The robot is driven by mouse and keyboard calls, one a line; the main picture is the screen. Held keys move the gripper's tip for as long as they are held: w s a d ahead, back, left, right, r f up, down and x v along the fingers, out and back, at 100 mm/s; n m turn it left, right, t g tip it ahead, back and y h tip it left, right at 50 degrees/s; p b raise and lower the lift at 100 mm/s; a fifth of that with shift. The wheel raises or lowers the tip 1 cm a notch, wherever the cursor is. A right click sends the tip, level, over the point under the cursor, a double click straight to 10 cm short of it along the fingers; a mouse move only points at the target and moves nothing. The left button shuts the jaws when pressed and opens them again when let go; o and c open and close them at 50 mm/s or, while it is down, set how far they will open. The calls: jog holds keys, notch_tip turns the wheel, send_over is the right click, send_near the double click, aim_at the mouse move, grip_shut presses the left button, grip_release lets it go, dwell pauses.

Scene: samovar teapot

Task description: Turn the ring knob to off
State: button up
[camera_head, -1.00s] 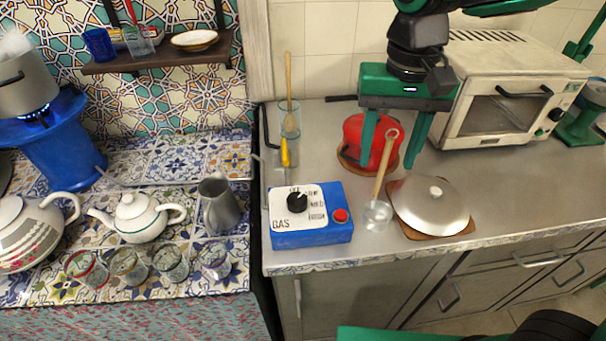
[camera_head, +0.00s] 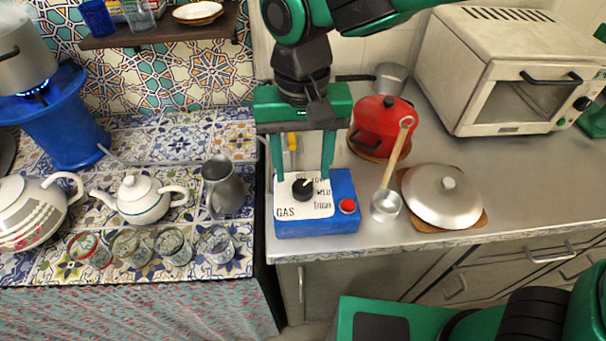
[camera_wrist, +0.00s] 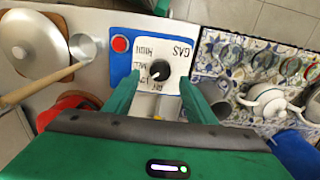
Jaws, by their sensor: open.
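The ring knob (camera_head: 302,188) is a round black knob on the white plate of a blue gas control box (camera_head: 344,193). Its white pointer mark tilts to the upper right in the head view, toward the low side. The knob also shows in the wrist view (camera_wrist: 154,73), with the printed labels around it partly readable. My gripper (camera_head: 303,179) is open and points down over the box. Its fingers are on the left and right of the knob, apart from it as far as I can see. The fingers cover part of the plate.
A red button (camera_head: 347,205) is on the box's right side. A ladle (camera_head: 386,206), a red pot (camera_head: 381,122) and a lid (camera_head: 444,194) stand to the right. A metal pitcher (camera_head: 222,188) stands left across the gap. A flame burns under the pot (camera_head: 22,60) at left.

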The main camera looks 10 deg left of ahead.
aim_at(304, 185)
jog(key=shift+f, duration=2.05)
jog(key=c, duration=1.1)
jog(key=shift+o, duration=0.3)
jog(key=shift+n, duration=0.4)
jog(key=n, duration=0.3)
jog(key=shift+d+n, duration=0.1)
jog(key=shift+n, duration=2.4)
